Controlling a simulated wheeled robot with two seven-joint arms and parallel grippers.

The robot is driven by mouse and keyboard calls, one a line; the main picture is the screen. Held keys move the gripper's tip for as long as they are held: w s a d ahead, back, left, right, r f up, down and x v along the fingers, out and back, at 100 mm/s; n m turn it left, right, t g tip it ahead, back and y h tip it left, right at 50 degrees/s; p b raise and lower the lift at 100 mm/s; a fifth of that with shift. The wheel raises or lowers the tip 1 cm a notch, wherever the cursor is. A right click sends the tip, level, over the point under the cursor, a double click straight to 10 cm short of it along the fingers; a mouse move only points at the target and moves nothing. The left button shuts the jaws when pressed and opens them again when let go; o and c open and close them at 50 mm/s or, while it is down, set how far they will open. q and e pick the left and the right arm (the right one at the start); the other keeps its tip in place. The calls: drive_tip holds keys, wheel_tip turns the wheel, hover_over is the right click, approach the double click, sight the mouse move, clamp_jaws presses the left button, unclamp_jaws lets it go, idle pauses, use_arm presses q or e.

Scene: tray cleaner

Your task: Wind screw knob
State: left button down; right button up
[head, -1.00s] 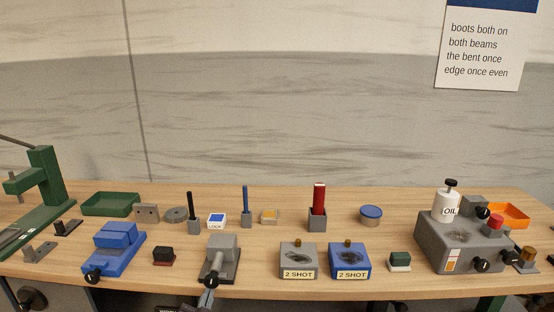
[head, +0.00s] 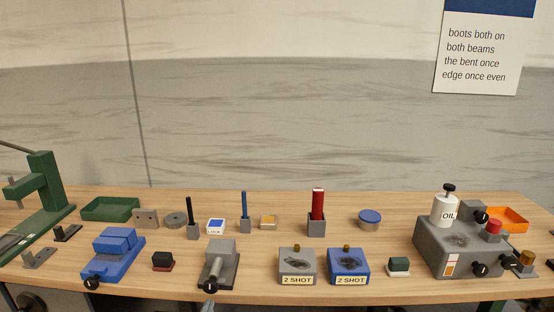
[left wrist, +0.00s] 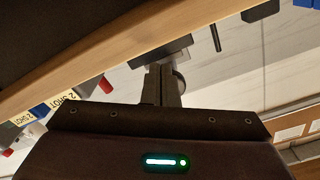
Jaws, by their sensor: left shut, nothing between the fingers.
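A grey vise (head: 220,262) stands at the front edge of the bench, with a black screw knob (head: 210,286) on its front end. A blue vise (head: 116,258) to its left has its own black knob (head: 93,282). I cannot tell from the pictures which knob the task means. My left gripper (left wrist: 165,72) shows in the left wrist view with its fingers together and nothing seen between them. A round dark part (left wrist: 180,82) lies just beyond and beside the fingers, partly hidden; contact is unclear. Neither gripper shows clearly in the head view.
Two 2 SHOT blocks, one grey (head: 297,262) and one blue (head: 349,262), stand right of the grey vise. A grey box with knobs (head: 445,250) and an oil bottle (head: 444,210) is farther right. A green press (head: 42,190) stands at left.

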sight(211, 286)
use_arm(q)
drive_tip(key=s, duration=0.1)
drive_tip(key=s+p, duration=0.1)
drive_tip(key=s, duration=0.1)
drive_tip(key=s+p, duration=0.1)
drive_tip(key=shift+s+a, duration=0.25)
drive_tip(key=shift+s, duration=0.15)
drive_tip(key=shift+w+d+r+n+b, duration=0.1)
drive_tip(key=shift+w+d+n+b, duration=0.4)
drive_tip(key=shift+w+n, duration=1.05)
drive_tip(key=shift+w+d+r+n+b, duration=0.2)
drive_tip(key=shift+w+n+b, duration=0.45)
drive_tip(key=shift+n, duration=1.8)
drive_tip(key=shift+w+d+f+n+b, duration=0.1)
drive_tip(key=shift+w+d+n+b, duration=0.55)
drive_tip(key=shift+n, duration=1.35)
drive_tip(key=shift+w+a+r+p, duration=0.4)
drive_tip(key=shift+w+r, duration=0.05)
